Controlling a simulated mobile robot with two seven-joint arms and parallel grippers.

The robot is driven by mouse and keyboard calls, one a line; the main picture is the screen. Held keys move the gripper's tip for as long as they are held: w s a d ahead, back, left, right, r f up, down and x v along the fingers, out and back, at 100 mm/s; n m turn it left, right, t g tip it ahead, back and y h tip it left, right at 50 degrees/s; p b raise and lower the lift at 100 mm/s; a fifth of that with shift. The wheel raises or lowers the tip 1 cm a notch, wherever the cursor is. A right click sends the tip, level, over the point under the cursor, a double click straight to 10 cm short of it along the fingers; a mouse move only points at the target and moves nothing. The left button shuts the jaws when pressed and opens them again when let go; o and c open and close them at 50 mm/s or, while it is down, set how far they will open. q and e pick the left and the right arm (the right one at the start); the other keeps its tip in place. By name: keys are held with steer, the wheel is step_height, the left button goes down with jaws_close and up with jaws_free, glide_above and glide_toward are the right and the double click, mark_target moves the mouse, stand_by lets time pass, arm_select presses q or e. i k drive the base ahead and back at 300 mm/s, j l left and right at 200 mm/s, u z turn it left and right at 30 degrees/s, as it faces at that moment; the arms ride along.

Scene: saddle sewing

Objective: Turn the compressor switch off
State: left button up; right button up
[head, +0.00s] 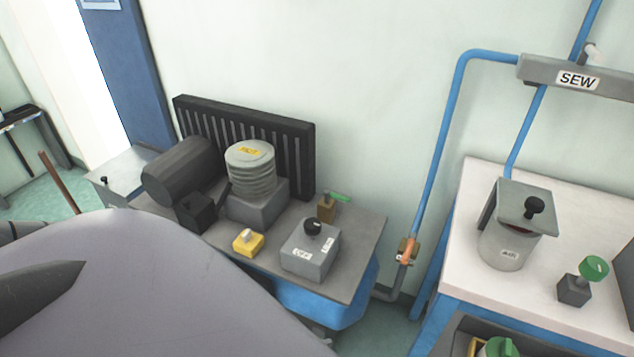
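The compressor stands on a grey plate (358,231) over a blue tank (325,303). It has a dark motor cylinder (180,171) and a ribbed grey cylinder head (250,172) with a yellow label. At the plate's front is a grey box (309,262) with a black knob (313,227) and two small white labels, too small to read surely. A small yellow box (248,243) with a pale top piece sits left of it. I cannot tell for sure which is the compressor switch, or its setting. Neither gripper is clearly in view.
A large smooth grey surface (160,290) fills the lower left, hiding the floor. A black finned panel (245,150) stands behind the compressor. A blue pipe (447,130) runs up the wall. A white bench (470,260) at right holds a lidded pot (505,250).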

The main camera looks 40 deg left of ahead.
mark_target(312, 226)
steer(key=j+z, duration=0.15)
steer(key=j, duration=0.3)
steer(key=k+j+z, duration=0.15)
steer(key=j, duration=0.3)
steer(key=k+j+z, duration=0.15)
steer(key=j, duration=0.3)
steer(key=i, duration=0.1)
